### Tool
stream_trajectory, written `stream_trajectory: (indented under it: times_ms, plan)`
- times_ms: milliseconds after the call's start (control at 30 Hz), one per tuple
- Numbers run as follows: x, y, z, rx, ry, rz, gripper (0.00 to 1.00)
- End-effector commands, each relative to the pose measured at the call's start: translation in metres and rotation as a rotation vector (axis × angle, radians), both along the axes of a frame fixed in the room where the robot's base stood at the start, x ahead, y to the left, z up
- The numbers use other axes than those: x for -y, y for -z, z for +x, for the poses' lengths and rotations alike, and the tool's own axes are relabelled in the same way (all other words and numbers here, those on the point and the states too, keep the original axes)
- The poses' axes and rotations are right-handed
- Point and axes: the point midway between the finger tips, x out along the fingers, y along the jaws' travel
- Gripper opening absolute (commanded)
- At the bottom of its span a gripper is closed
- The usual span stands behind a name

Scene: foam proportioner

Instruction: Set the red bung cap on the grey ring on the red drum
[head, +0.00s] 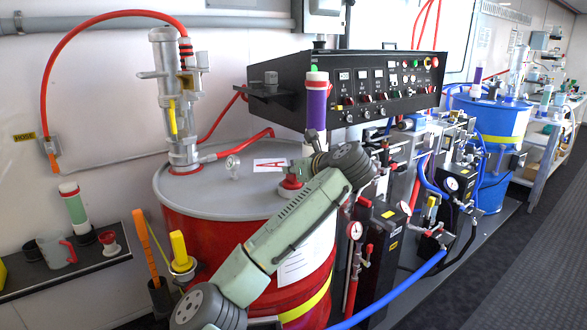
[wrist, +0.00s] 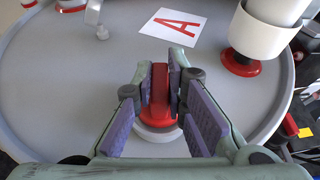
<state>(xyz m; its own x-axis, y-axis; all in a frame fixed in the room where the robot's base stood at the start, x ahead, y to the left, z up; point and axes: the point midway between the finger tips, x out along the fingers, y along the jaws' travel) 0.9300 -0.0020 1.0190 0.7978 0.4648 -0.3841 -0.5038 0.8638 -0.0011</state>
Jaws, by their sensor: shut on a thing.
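The red bung cap (wrist: 159,103) has an upright grip and a round base. My gripper (wrist: 159,80) has its purple pads closed on the two sides of that grip. The cap is over the pale grey ring (wrist: 158,137) on the drum lid, whose front edge shows below it. I cannot tell whether the cap touches the ring. In the head view the cap (head: 289,183) shows at the front right of the red drum's lid (head: 215,205), partly hidden by my gripper (head: 297,170).
A white-and-purple cylinder on a red base (wrist: 240,62) stands close at the right of my gripper. A card with a red A (wrist: 176,25) lies behind the cap. A pump (head: 177,100) stands at the lid's back left. The black control panel (head: 360,85) overhangs behind.

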Motion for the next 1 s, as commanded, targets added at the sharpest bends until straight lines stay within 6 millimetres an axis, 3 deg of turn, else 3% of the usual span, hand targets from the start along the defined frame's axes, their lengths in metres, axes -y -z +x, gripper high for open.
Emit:
stream_trajectory:
  times_ms: [233, 267, 367, 667, 1000]
  plan:
    - [0.0, 0.005, 0.0, 0.001, 0.0, 0.001, 0.0]
    - [0.0, 0.005, 0.0, 0.001, 0.0, 0.001, 0.15]
    - [0.0, 0.005, 0.0, 0.0, 0.0, 0.0, 0.21]
    - [0.001, 0.004, -0.001, 0.0, 0.0, 0.0, 0.21]
    - [0.012, -0.006, -0.02, 0.001, 0.002, 0.0, 0.21]
